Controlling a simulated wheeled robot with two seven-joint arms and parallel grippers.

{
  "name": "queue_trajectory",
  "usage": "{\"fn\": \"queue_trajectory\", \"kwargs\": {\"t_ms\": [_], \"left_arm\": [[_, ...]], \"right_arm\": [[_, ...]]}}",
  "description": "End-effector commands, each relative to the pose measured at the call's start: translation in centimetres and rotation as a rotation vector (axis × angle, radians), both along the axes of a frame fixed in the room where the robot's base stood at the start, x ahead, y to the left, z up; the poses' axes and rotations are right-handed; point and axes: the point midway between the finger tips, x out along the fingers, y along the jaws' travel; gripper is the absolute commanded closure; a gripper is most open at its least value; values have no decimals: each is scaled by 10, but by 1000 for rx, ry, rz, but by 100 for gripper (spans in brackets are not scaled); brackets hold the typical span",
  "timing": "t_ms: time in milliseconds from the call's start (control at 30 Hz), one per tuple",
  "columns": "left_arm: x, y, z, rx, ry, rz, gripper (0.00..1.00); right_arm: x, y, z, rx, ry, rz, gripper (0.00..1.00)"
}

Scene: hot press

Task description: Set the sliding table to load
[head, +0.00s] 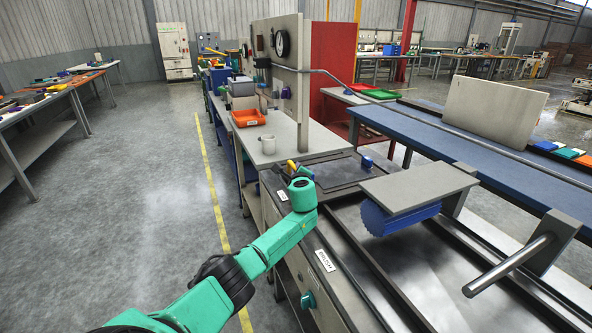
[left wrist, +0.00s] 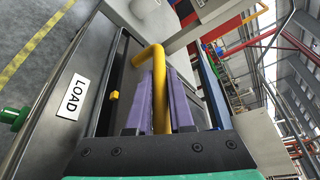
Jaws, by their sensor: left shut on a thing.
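The yellow handle (left wrist: 158,85) is a bent bar standing between the purple fingers of my left gripper (left wrist: 160,105), which is shut on it. In the head view my left gripper (head: 298,180) is at the far left corner of the machine, with a bit of the yellow handle (head: 291,165) showing past it. A dark flat plate (head: 335,172), which looks like the sliding table, lies beside the gripper. A white LOAD label (left wrist: 73,97) is on the machine's side near the gripper. My right gripper is not in view.
A grey plate over a blue ridged part (head: 400,217) stands above the dark rails (head: 385,270). A second label (head: 325,260) and a green knob (head: 308,299) are on the machine's front side. A bench with an orange bin (head: 247,118) stands behind. The floor at left is clear.

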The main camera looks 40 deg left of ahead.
Motion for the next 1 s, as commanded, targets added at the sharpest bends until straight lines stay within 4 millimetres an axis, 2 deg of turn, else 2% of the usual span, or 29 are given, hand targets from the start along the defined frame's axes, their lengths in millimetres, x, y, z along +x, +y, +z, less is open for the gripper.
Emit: {"fn": "queue_trajectory", "kwargs": {"t_ms": [400,433,500,833,1000], "left_arm": [[-1,2,1,3,0,3,100],[-1,2,1,3,0,3,72],[-1,2,1,3,0,3,50],[-1,1,1,2,0,1,50],[-8,-8,4,1,1,-2,50]], "right_arm": [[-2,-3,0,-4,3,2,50],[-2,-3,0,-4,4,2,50],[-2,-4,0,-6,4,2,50],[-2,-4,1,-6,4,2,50],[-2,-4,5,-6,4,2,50]]}}
